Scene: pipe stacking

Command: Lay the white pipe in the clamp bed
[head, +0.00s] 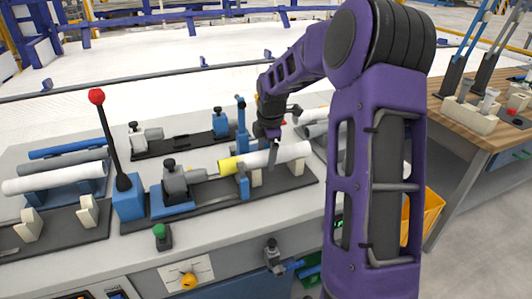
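A white pipe (290,151) with a yellow band near its left end lies roughly level along the clamp bed (215,197) in the head view. The bed has a dark base, cream supports (297,168) under the pipe's right part and a blue upright (243,187) near its left part. The pipe seems to be at the height of the supports; whether it touches them is unclear. My gripper (270,153) points down at the pipe's middle, with a dark finger in front of it. The other finger is hidden, so its grip is unclear.
A grey clamp unit (180,182) sits at the bed's left end. A tall lever with a red knob (96,97) rises left of it. Several pipes lie on a rack (85,196) at far left. Another bed (180,146) stands behind. A wooden-topped table (470,130) is at right.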

